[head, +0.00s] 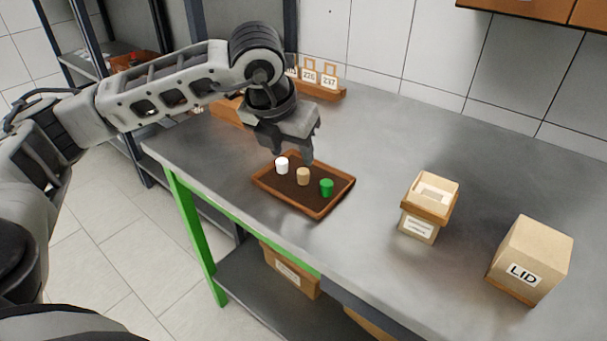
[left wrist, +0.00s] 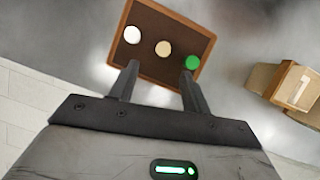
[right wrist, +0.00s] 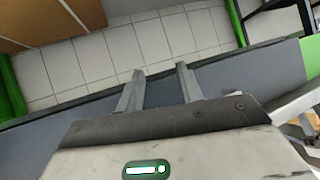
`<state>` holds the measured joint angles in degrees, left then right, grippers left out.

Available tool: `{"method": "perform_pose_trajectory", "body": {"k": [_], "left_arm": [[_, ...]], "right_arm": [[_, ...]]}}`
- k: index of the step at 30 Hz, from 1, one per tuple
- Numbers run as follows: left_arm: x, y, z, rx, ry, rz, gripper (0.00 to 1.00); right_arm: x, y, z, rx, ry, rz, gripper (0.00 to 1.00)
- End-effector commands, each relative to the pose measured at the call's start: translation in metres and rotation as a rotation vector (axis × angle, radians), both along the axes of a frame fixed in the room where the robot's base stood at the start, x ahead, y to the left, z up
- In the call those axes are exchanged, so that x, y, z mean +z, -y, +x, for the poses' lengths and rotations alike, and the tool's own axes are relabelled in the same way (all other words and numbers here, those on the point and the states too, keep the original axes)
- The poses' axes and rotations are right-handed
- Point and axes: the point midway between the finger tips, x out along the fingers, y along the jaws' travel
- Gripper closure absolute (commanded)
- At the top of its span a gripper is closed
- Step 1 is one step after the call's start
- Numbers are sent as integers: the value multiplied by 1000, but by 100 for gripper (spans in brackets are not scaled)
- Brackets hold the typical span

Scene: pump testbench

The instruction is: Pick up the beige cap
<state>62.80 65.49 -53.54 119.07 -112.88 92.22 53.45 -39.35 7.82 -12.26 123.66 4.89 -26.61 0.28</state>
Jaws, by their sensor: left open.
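The beige cap (head: 303,176) stands upright on a brown tray (head: 318,212), between a white cap (head: 282,165) and a green cap (head: 326,187). In the left wrist view the beige cap (left wrist: 163,48) lies beyond my fingertips, roughly between their lines. My left gripper (head: 293,152) is open and empty, pointing down above the tray's far side, apart from the caps. It also shows in the left wrist view (left wrist: 159,70). My right gripper (right wrist: 160,72) is empty with its fingers apart, near the bench's green-and-grey edge, away from the tray.
An open-topped cardboard box (head: 429,207) and a closed box marked LID (head: 531,260) stand on the grey bench (head: 375,140) to the right. Numbered tags (head: 319,78) stand in a wooden holder at the back. The bench between tray and boxes is clear.

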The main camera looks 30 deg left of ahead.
Motion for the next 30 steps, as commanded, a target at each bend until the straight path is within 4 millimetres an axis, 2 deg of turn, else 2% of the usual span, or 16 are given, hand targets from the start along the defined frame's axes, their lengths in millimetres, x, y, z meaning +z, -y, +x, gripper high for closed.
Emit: {"method": "perform_pose_trajectory", "body": {"k": [3,11,18,27,28,30], "left_arm": [[-16,0,7,1,-2,-2,52],[-33,0,16,-1,-3,-2,52],[-63,0,33,-2,-2,-2,52],[-70,-1,35,-2,0,-2,52],[-70,-1,35,-2,0,-2,55],[-69,-1,35,-2,0,-2,74]], "right_arm": [[-1,0,-1,0,-3,-1,64],[1,1,-1,0,-7,-5,64],[-1,2,-3,2,-16,-17,64],[-1,2,-2,4,-13,-19,64],[-1,2,-2,4,-13,-19,64],[0,2,-2,4,-11,-20,64]]}}
